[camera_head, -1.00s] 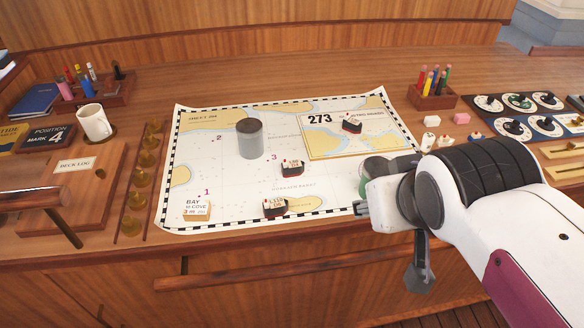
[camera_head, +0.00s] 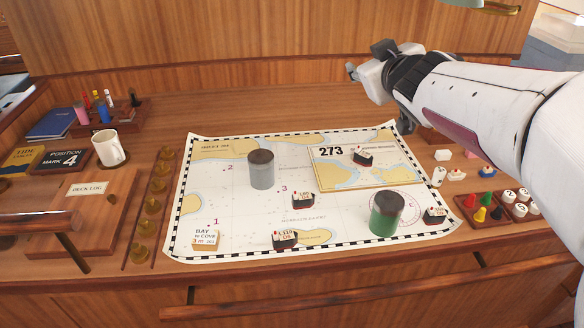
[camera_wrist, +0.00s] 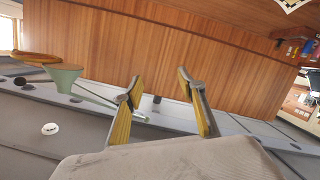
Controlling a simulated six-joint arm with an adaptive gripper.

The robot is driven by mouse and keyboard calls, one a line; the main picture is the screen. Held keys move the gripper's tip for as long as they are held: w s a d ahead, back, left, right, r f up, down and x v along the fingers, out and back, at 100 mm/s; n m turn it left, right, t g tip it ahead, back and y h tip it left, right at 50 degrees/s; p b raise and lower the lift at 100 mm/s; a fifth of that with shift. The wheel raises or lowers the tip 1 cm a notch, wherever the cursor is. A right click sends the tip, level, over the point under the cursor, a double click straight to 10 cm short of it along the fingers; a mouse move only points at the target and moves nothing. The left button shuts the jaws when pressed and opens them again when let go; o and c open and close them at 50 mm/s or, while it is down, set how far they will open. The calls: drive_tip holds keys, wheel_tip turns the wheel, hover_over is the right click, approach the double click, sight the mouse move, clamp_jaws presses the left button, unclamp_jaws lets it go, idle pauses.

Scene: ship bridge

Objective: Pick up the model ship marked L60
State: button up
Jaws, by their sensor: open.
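Small dark-hulled model ships with white tops stand on the chart (camera_head: 250,215). One is at the chart's middle (camera_head: 303,200), one near its front edge (camera_head: 285,240), one at its right corner (camera_head: 436,216), and one on the inset map marked 273 (camera_head: 362,157). Their labels are too small to read surely, so I cannot tell which is L60. My gripper (camera_head: 353,71) is raised high above the back of the desk, well apart from the ships. In the wrist view its two yellow-padded fingers (camera_wrist: 160,98) stand apart with nothing between them.
A grey canister (camera_head: 261,172) and a green canister (camera_head: 386,216) stand upright on the chart. A white mug (camera_head: 109,149) and a deck log (camera_head: 88,195) are at left. Pieces in a tray (camera_head: 482,208) sit at right. The chart's left middle is clear.

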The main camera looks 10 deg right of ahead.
drive_tip(key=w+a+n+y, duration=0.4)
drive_tip(key=w+n+y, duration=0.1)
drive_tip(key=w, duration=0.3)
drive_tip(key=w+a+f+n+g+y, duration=0.35)
drive_tip(key=a+f+y, duration=0.2)
drive_tip(key=f, duration=0.35)
drive_tip(key=n+g+y, duration=0.4)
drive_tip(key=n+g, duration=0.2)
drive_tip(key=g, duration=0.7)
approach(298, 195)
drive_tip(key=a, duration=0.1)
drive_tip(key=s+a, duration=0.1)
drive_tip(key=shift+s+a, duration=0.25)
drive_tip(key=shift+a, duration=0.1)
drive_tip(key=shift+a, duration=0.15)
drive_tip(key=shift+x, duration=1.15)
drive_tip(key=shift+w+f, duration=0.1)
